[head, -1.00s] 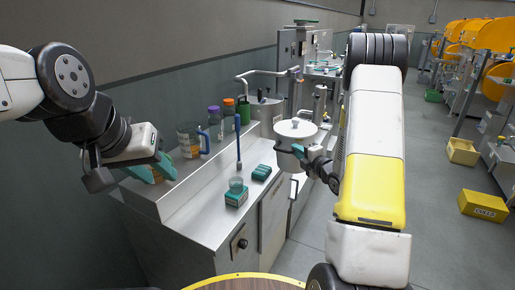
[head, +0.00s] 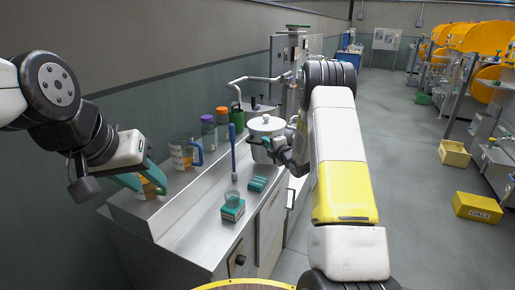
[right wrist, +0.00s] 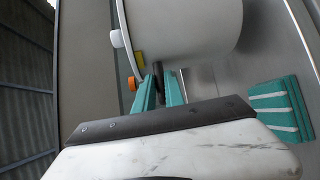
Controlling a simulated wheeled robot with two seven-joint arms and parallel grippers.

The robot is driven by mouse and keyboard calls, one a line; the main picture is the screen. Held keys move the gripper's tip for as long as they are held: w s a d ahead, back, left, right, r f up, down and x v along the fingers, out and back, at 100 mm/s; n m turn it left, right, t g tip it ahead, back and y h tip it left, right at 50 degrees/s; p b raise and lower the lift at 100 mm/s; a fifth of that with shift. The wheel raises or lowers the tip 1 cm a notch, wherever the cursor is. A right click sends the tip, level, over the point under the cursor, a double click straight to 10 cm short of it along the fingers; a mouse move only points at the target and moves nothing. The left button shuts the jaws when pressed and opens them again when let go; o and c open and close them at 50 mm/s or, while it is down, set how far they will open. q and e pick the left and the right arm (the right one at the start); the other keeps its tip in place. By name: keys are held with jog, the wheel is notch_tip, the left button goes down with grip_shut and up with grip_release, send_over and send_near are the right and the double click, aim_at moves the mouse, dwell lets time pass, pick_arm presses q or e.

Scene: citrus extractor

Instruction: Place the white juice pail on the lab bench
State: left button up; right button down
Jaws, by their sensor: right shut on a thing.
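The white juice pail (head: 266,148), upright with a knobbed lid, is at the far part of the steel lab bench (head: 190,238). I cannot tell whether its base touches the bench top. My right gripper (head: 272,143) is shut on the pail's dark handle at its near side. In the right wrist view the pail (right wrist: 195,28) fills the top, with the dark handle (right wrist: 158,78) between the teal fingers. My left gripper (head: 146,178) is at the bench's left end, its teal fingers apart, with a labelled jar (head: 146,191) behind them, partly hidden.
A blue-handled jug (head: 182,154), a purple-capped bottle (head: 208,132) and an orange-capped bottle (head: 223,124) stand along the wall. A blue brush (head: 233,150), a teal block with a glass (head: 232,210) and a teal rack (head: 257,184) occupy the bench. Its near middle is bare.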

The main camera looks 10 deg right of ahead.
jog(key=shift+x, duration=0.8)
notch_tip(320, 180, down, 3)
jog(key=shift+f, duration=0.15)
jog(key=c, duration=1.4)
grip_release()
